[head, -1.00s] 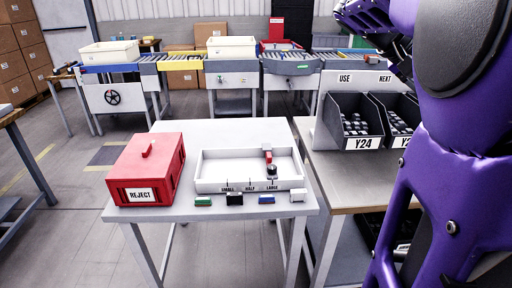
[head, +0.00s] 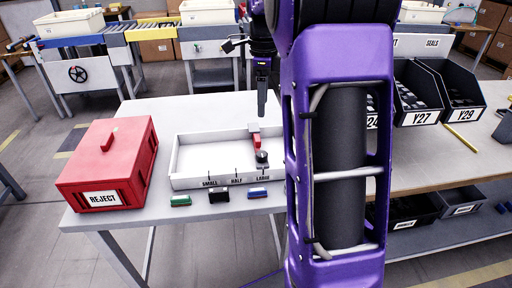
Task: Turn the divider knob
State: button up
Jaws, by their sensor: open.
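The divider knob (head: 261,156) is a small dark round knob near the LARGE mark in a shallow white tray (head: 190,181). A red divider piece (head: 255,137) adjoins it on the far side. The tray's front is marked SMALL, HALF and LARGE. My gripper (head: 262,112) points down above the far right part of the tray, apart from the knob and higher. It is open and looks empty; its fingers are seen edge-on.
A red REJECT box (head: 107,166) stands left of the tray. Green (head: 180,200), black (head: 219,196) and blue (head: 257,192) blocks lie along the tray's front. Black bins (head: 416,92) stand on the bench at right. The table's back left is clear.

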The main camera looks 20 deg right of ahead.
aim_at(262, 154)
notch_tip(262, 154, down, 17)
jog(key=b, duration=0.3)
jog(key=shift+s, duration=0.1)
grip_shut()
dwell(0.4)
